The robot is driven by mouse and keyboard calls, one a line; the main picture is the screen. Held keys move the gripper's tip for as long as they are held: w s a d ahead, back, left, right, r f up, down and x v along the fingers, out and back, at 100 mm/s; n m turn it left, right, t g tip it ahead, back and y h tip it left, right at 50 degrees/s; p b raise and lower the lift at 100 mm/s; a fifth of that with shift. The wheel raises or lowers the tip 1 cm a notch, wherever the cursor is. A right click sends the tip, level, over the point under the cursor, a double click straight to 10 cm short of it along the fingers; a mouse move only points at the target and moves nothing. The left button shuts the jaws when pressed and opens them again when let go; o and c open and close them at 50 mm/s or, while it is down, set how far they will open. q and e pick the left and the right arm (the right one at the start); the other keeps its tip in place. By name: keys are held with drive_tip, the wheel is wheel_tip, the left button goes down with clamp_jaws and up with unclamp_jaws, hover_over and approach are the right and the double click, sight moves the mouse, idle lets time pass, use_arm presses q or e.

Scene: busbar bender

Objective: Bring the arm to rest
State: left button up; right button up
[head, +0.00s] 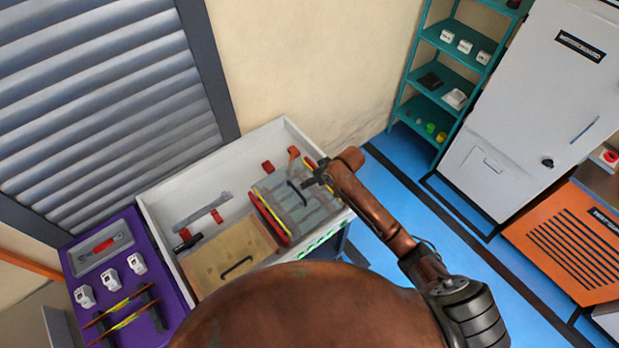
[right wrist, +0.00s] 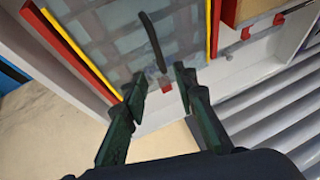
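My right arm reaches in from the right in the head view. Its gripper (head: 312,181) is over the far right part of a white open-topped bench box (head: 163,213), above a glassy grey panel (head: 290,212) with a black handle. In the right wrist view my right gripper (right wrist: 160,82) shows two dark fingers apart with nothing between them. The panel (right wrist: 105,45) and its black handle (right wrist: 152,42) lie beyond the fingertips, apart from them. My left gripper is not in view.
A tan board (head: 222,262) with a handle lies in the box beside the panel. A purple board (head: 168,280) with tools stands left. A grey shutter (head: 100,110) and cream wall (head: 290,60) are behind. Blue floor (head: 415,190) is clear before the teal shelf (head: 450,75) and white cabinet (head: 545,90).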

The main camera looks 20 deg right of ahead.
drive_tip(key=s+d+f+m+h, duration=0.1)
drive_tip(key=s+d+f, duration=0.15)
drive_tip(key=s, duration=0.45)
drive_tip(key=s+d+f+h, duration=0.1)
drive_tip(key=s+d, duration=0.2)
drive_tip(key=s, duration=0.5)
drive_tip(key=s+d+r+m+h, duration=0.1)
drive_tip(key=s+d+r+h, duration=0.1)
drive_tip(key=s+d, duration=0.6)
drive_tip(key=s+d+r+m+h, duration=0.15)
drive_tip(key=s+d, duration=0.25)
drive_tip(key=s, duration=0.8)
wheel_tip(320, 180, down, 37)
drive_tip(key=s+a+g+b, duration=0.1)
drive_tip(key=g+b, duration=0.1)
drive_tip(key=b, duration=0.6)
drive_tip(key=s+f+b, duration=0.4)
drive_tip(key=s+f, duration=0.6)
drive_tip(key=f, duration=0.3)
drive_tip(key=s+f+n+g+b, duration=0.1)
drive_tip(key=s+f+b, duration=0.2)
drive_tip(key=s+f, duration=0.6)
wheel_tip(320, 180, down, 5)
drive_tip(key=shift+s+r+y+b, duration=0.1)
drive_tip(key=shift+s+y+b, duration=0.25)
drive_tip(key=shift+s+b, duration=0.05)
